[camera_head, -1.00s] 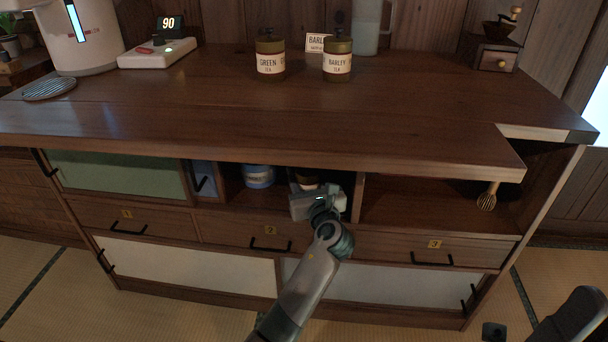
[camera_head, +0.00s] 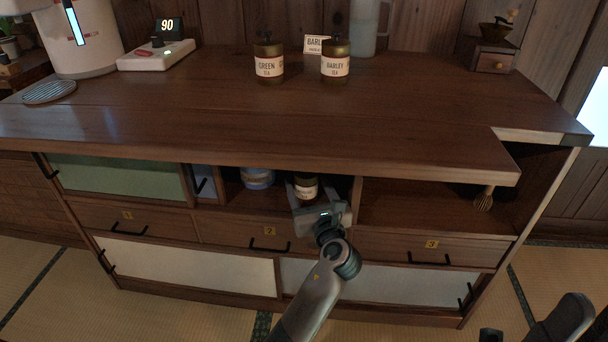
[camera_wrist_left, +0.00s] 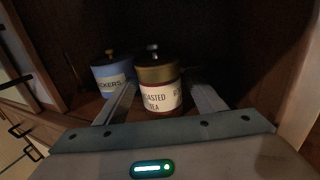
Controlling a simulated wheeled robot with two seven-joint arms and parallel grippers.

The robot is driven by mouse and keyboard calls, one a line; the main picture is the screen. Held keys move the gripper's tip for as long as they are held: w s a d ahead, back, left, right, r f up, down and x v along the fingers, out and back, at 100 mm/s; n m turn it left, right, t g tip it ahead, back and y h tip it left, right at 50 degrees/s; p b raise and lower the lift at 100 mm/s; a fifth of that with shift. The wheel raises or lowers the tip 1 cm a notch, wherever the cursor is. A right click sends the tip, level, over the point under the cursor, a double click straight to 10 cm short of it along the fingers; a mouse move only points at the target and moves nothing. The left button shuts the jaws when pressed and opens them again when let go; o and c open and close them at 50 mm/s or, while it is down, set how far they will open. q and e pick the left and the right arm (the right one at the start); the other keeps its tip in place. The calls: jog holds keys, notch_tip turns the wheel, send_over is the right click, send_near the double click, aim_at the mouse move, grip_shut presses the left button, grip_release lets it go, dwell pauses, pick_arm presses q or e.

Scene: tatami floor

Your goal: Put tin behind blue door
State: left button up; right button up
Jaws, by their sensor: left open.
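The blue door (camera_head: 204,181) shows as a narrow strip with a black handle, left of the opening and partly behind the green door (camera_head: 115,175). Dark parts of my right arm show at the lower right; its jaws are unclear.
A blue tin (camera_head: 257,177) stands left of the roasted tea tin in the same compartment. A divider (camera_head: 356,192) bounds it on the right. Green tea (camera_head: 269,62) and barley tea (camera_head: 335,64) tins stand on the countertop. A whisk (camera_head: 484,199) hangs at the right compartment.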

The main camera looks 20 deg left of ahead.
aim_at(310, 189)
pick_arm(q)
jog(key=p+v, duration=0.1)
jog(key=v, duration=0.6)
jog(key=shift+s+r, duration=0.1)
jog(key=shift+d, duration=0.1)
